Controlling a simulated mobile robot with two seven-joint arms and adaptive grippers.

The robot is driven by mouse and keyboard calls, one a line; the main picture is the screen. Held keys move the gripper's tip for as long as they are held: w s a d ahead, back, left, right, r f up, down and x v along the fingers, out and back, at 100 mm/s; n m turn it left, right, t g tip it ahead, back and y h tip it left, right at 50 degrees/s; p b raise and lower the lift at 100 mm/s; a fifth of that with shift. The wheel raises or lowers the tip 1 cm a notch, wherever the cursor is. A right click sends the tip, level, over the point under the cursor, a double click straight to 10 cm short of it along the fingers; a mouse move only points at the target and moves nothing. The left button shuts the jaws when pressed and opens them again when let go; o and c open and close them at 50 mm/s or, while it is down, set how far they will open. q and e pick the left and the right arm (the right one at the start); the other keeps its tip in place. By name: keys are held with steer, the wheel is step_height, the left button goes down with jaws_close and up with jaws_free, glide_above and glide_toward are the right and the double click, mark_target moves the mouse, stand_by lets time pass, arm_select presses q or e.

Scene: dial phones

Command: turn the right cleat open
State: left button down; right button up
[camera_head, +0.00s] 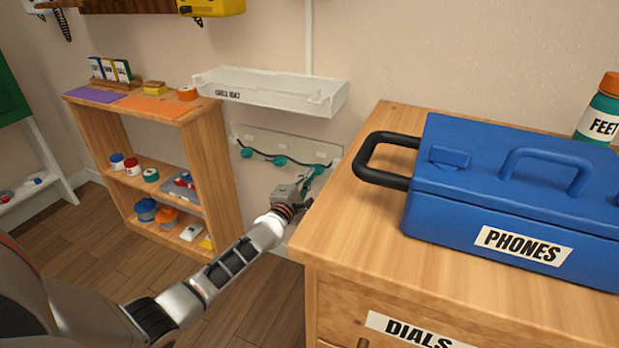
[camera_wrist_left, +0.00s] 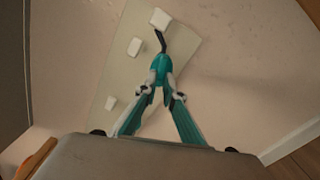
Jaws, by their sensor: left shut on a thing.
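A pale plate (camera_head: 315,150) is fixed to the wall below a white shelf, with a dark cord strung along it and teal cleats on it. The left cleat (camera_head: 247,152) and the middle cleat (camera_head: 280,160) are free of my gripper. My left gripper (camera_head: 309,181) is at the plate's right end, shut on the right cleat (camera_head: 319,169), which it partly hides. In the left wrist view the gripper (camera_wrist_left: 162,88) closes its fingertips around a teal piece (camera_wrist_left: 161,66), with a dark cord end beyond it. The cleat's exact angle is unclear. My right gripper is out of view.
A wooden cabinet (camera_head: 345,235) with a blue PHONES case (camera_head: 450,210) stands close right of my left gripper. The white wall shelf (camera_head: 270,88) hangs above the plate. A low wooden bookcase (camera_head: 215,160) stands to the left. Floor shows between bookcase and cabinet.

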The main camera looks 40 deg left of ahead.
arm_select(q)
steer(key=shift+f+n, duration=0.2)
steer(key=shift+n, duration=1)
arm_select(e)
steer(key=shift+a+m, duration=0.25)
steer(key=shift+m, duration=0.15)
arm_select(q)
steer(key=shift+d, duration=0.1)
steer(key=c, duration=2.2)
jaws_free()
steer(key=shift+o, duration=0.2)
steer(key=v, duration=1.2)
